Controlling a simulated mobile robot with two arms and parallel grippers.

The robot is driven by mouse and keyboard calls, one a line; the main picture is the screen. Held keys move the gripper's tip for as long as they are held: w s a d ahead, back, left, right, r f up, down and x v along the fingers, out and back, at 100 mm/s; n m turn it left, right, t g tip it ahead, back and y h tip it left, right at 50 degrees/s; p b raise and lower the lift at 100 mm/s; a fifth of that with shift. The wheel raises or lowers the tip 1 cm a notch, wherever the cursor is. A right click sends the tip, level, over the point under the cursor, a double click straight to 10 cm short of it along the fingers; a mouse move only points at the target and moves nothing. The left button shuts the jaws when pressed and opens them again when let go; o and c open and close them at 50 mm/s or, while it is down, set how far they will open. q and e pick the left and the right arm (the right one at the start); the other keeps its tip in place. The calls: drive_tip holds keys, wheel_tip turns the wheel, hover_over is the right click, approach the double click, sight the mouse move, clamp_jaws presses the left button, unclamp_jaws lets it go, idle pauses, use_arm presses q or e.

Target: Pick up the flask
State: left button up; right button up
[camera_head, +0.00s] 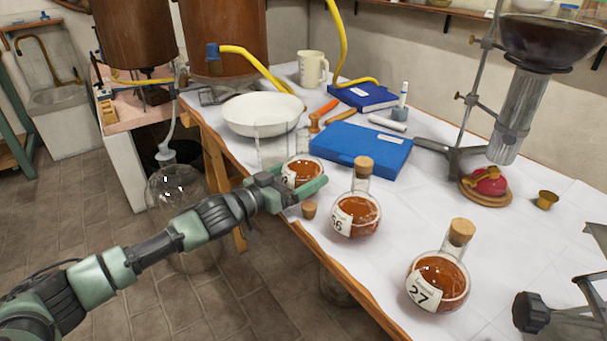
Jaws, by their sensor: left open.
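Three round glass flasks with red-brown liquid stand along the near edge of the white-covered table. One flask (302,170) is at my left gripper (306,183), partly hidden by a green finger that crosses in front of its lower part. The other finger is mostly hidden, so I cannot tell whether either touches the glass. The gripper is open. A middle flask (357,214) with a cork and a numbered label stands to its right. A third corked flask (438,281), labelled 27, stands nearer to me. My right gripper is not in view.
A small cork (309,210) is just beside the gripper. A glass beaker (272,146) and a white bowl (263,113) stand behind it. A blue case (361,149) and a metal stand (462,150) are further back. Bare table lies right of the middle flask.

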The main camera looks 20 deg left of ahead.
sight(308, 134)
use_arm(q)
drive_tip(key=x, duration=0.3)
drive_tip(key=shift+w, duration=0.1)
drive_tip(key=c, duration=1.6)
drive_tip(key=shift+r, duration=0.1)
drive_tip(key=shift+c, duration=0.7)
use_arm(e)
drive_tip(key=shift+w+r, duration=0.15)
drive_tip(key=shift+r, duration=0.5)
use_arm(q)
drive_tip(key=shift+r, duration=0.1)
drive_tip(key=shift+r, duration=0.7)
drive_tip(key=shift+r+p, duration=0.35)
drive_tip(key=shift+r, duration=0.45)
drive_tip(key=shift+r+p, duration=0.8)
drive_tip(key=shift+r, duration=2.55)
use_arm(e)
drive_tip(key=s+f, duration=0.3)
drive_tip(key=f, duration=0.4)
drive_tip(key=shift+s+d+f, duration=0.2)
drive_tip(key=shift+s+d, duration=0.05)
